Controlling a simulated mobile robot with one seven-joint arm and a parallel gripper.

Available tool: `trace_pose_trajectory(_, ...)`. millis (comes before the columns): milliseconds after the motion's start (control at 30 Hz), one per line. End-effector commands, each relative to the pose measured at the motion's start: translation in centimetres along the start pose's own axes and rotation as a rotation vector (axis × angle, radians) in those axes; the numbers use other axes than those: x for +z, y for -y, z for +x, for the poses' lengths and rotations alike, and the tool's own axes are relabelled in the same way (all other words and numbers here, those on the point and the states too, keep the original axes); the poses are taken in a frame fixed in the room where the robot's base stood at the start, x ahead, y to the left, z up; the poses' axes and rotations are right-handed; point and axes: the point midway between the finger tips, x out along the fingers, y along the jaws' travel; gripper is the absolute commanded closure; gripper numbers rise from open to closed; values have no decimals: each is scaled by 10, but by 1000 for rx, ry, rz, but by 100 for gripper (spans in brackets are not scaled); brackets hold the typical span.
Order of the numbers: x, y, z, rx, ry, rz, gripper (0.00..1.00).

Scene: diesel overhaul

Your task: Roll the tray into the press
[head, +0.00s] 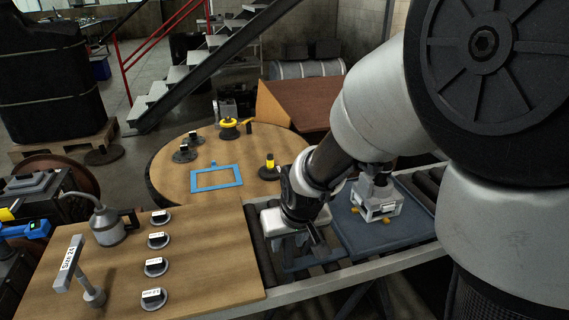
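The blue-grey tray (352,243) lies on a roller conveyor (262,245) right of centre. A pale metal block-like part (378,207) stands on it with small yellow pieces at its base. A blue-grey bar, perhaps the tray's handle (318,262), reaches out from the tray's left side over the rollers. My gripper (318,240) points down at that bar, left of the tray. Its fingers are small and dark; I cannot tell whether they touch or grip the bar. I cannot make out a press; my arm covers much of the right side.
A wooden bench (200,262) with several labelled round pieces and an oil can (108,222) is left of the conveyor. Behind is a round wooden table (258,150) with a blue square frame (216,179) and several small parts.

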Motion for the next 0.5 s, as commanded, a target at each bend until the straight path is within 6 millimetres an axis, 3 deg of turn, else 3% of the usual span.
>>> trace_pose_trajectory(33, 2, 0, 11, 1, 4, 1, 64)
trace_pose_trajectory(200, 0, 0, 29, 0, 0, 1, 64)
trace_pose_trajectory(500, 0, 0, 34, 0, -1, 0, 64)
